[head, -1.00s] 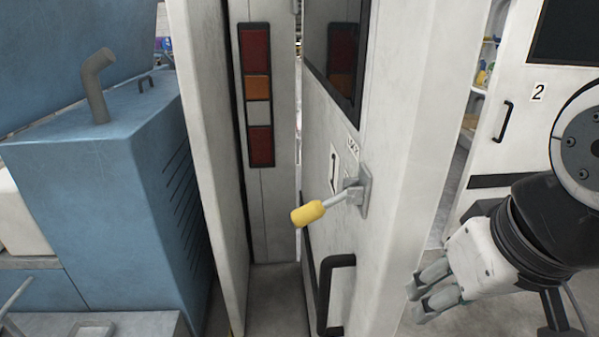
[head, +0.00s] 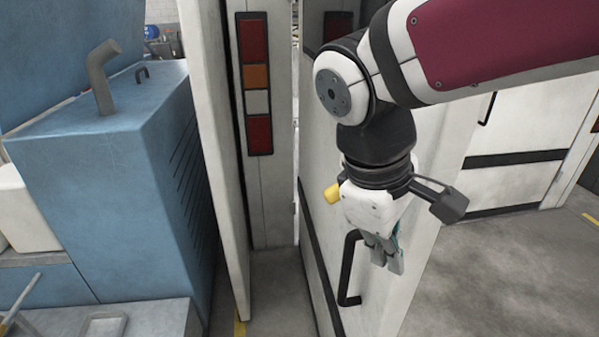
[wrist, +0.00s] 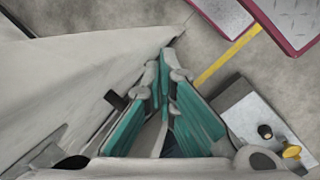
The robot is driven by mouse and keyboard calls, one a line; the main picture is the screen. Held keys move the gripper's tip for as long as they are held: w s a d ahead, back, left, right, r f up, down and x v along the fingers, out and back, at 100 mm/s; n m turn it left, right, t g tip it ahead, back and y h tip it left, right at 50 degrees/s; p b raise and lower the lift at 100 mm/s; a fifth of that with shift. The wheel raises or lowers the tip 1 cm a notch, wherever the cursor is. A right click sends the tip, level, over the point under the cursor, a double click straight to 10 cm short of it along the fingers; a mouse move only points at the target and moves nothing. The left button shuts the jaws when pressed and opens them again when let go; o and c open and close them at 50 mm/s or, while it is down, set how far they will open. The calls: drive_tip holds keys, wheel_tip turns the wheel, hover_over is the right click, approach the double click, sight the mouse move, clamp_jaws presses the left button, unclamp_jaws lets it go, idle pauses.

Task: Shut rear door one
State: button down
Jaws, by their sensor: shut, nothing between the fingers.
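Rear door one (head: 318,215) is a white panel standing ajar, with its broad edge facing right. It carries a yellow-tipped lever (head: 332,194), now mostly hidden behind my gripper, and a black pull handle (head: 349,270). My gripper (head: 386,264) is shut and empty, pointing down in front of the door, just right of the pull handle in the picture. Whether it touches the door cannot be told. In the wrist view my teal-padded fingers (wrist: 168,62) come together at the tips, with a pale surface, probably the door, on the left (wrist: 60,90).
A post with red and orange lamps (head: 256,85) stands left of the door, beside another white panel (head: 215,130). A blue machine (head: 100,170) fills the left. Another white door (head: 520,150) is behind at right. Floor (head: 510,270) at lower right is clear.

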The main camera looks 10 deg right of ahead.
drive_tip(key=w+a+f+n+h+p, duration=0.25)
drive_tip(key=w+a+n+h, duration=0.25)
drive_tip(key=a+n, duration=0.5)
approach(386, 280)
wheel_tip(386, 280, down, 4)
drive_tip(key=a, duration=0.1)
drive_tip(key=shift+d+r+h, duration=0.1)
drive_tip(key=shift+d+h, duration=0.3)
drive_tip(key=shift+d, duration=1.45)
